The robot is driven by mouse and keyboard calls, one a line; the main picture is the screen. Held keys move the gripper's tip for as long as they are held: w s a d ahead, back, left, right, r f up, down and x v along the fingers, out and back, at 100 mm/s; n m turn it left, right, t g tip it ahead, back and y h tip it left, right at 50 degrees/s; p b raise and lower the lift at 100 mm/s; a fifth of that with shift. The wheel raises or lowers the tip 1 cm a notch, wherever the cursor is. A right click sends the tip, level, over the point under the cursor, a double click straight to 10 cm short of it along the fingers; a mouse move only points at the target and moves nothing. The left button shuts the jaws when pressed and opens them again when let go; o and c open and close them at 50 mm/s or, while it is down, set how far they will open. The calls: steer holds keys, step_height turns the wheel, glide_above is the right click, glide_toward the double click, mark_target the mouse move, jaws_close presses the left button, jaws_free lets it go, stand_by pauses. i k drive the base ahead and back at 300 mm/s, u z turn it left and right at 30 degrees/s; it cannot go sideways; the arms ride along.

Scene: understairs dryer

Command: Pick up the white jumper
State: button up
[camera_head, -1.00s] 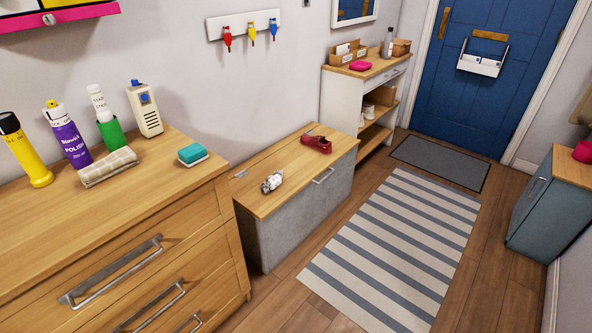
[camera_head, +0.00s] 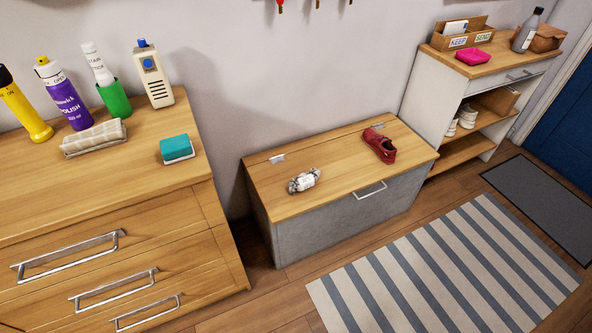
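I see no white jumper in this view. The only pale cloth is a folded checked cloth (camera_head: 94,138) on the wooden chest of drawers at the left. A small grey and white bundle (camera_head: 304,180) lies on the wooden lid of the grey bench box (camera_head: 350,187); I cannot tell what it is. The lid looks shut. What the box and drawers hold is hidden. My gripper is not in view.
The chest of drawers (camera_head: 150,235) carries bottles, a sponge (camera_head: 176,148) and a radio-like device (camera_head: 153,78). A red shoe (camera_head: 380,145) sits on the bench. A shelf unit (camera_head: 431,95) stands beyond. The striped rug (camera_head: 445,270) and floor are clear.

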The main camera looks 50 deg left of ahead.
mark_target(306, 180)
steer(key=u, duration=0.55)
steer(key=i, duration=0.85)
steer(key=u, duration=1.4)
steer(key=i, duration=0.55)
steer(key=u, duration=0.35)
